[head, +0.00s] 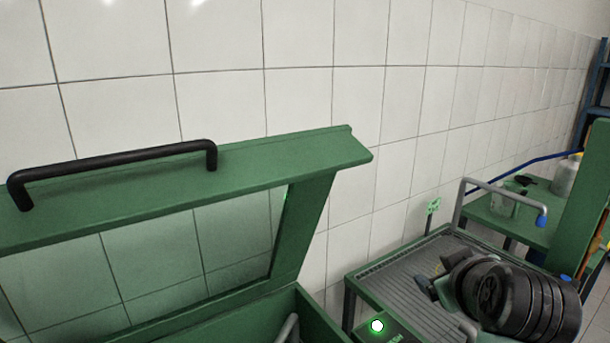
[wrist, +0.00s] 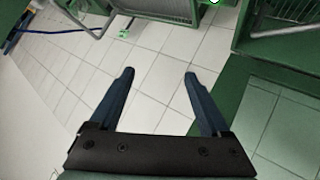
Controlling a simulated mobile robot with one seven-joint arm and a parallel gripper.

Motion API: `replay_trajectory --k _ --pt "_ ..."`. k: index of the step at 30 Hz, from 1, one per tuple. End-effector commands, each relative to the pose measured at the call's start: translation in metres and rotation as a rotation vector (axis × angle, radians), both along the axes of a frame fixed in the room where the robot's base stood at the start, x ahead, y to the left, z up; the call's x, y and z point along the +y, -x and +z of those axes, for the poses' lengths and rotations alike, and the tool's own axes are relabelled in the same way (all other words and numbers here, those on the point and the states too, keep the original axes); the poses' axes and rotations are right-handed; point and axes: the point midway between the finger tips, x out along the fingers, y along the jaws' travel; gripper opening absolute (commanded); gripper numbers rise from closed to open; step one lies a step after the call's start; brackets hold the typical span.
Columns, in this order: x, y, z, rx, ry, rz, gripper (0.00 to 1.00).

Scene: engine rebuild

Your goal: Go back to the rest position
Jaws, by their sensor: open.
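My gripper (wrist: 160,74) is open in the wrist view, with its two dark blue fingers spread apart and nothing between them. The gripper's fingers cannot be made out in the head view.
A green cabinet with a raised, glazed lid (head: 335,152) and black handle (head: 115,160) stands at the left. A lit green button (head: 377,325) is beside it. A second green table (head: 515,225) with a bottle (head: 565,177) stands at the right. White tiled wall is behind.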

Motion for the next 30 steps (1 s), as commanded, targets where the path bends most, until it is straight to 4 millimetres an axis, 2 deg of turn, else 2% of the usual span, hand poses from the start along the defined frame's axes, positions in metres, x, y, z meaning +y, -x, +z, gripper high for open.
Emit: replay_trajectory --k 1,3,7,9,11,12,15,18,21,24,30 --pt "0.020 -0.007 0.029 -0.111 0.011 -0.006 0.81" --pt "0.048 -0.011 0.074 -0.282 0.007 -0.016 0.81" --pt "0.103 0.002 0.156 -0.601 -0.042 0.002 0.81" --pt "0.132 0.020 0.198 -0.767 -0.086 0.028 0.81" --pt "0.157 0.040 0.230 -0.901 -0.134 0.059 0.81" --pt "0.171 0.055 0.250 -0.986 -0.167 0.083 0.81" --pt "0.201 0.096 0.290 -1.167 -0.252 0.145 0.81" --pt "0.220 0.131 0.316 -1.296 -0.322 0.199 0.81" --pt "0.231 0.154 0.331 -1.375 -0.369 0.235 0.81" --pt "0.234 0.165 0.337 -1.409 -0.389 0.251 0.81" --pt "0.235 0.166 0.338 -1.413 -0.393 0.254 0.81"
